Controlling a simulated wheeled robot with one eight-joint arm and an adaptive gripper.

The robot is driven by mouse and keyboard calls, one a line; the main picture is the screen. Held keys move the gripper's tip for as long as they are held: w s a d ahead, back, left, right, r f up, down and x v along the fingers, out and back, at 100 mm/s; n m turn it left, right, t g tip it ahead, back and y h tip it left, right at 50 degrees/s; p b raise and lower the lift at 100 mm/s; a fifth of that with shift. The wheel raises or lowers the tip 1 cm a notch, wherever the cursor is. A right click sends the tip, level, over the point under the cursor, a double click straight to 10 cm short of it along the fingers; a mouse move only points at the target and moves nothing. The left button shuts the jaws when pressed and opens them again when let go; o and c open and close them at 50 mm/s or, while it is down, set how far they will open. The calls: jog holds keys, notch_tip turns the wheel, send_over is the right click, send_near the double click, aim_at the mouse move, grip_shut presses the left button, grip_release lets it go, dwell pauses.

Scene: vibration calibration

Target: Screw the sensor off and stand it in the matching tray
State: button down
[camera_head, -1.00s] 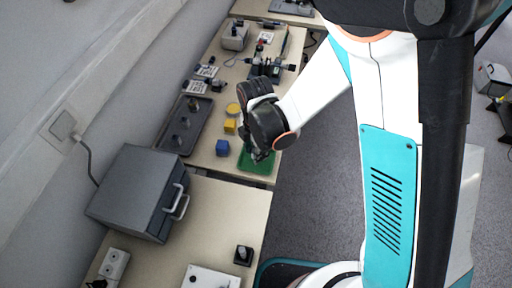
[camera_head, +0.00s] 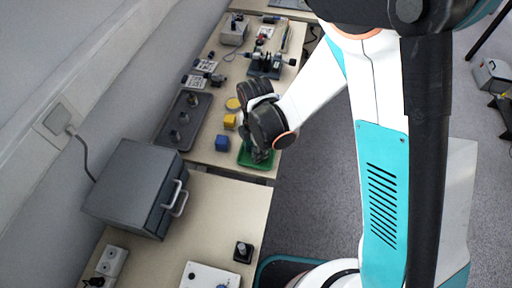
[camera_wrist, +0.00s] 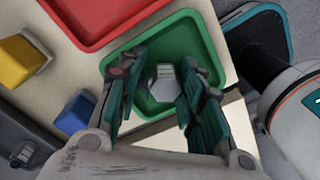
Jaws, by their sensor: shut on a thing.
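My gripper (camera_head: 261,156) is over the green tray (camera_head: 246,162) at the table's right edge. In the wrist view my gripper (camera_wrist: 156,88) has its two fingers on either side of a small pale grey piece, the sensor (camera_wrist: 163,80), and is shut on it. The green tray (camera_wrist: 203,37) spreads beneath and around the piece. I cannot tell whether the piece touches the tray floor. In the head view the fingers hide the piece. The shaker rig (camera_head: 265,65) stands farther back on the table.
A blue block (camera_head: 222,142) and a yellow block (camera_head: 230,121) stand left of the green tray. A red tray (camera_wrist: 104,43) adjoins it in the wrist view. A dark tray (camera_head: 165,136) with several dark pieces lies further left. A grey drawer cabinet (camera_head: 131,184) stands nearer.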

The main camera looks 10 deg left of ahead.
jog(key=shift+f, duration=0.1)
jog(key=c, duration=1)
grip_release()
jog(key=shift+r+p, duration=1.45)
jog(key=shift+r, duration=1.1)
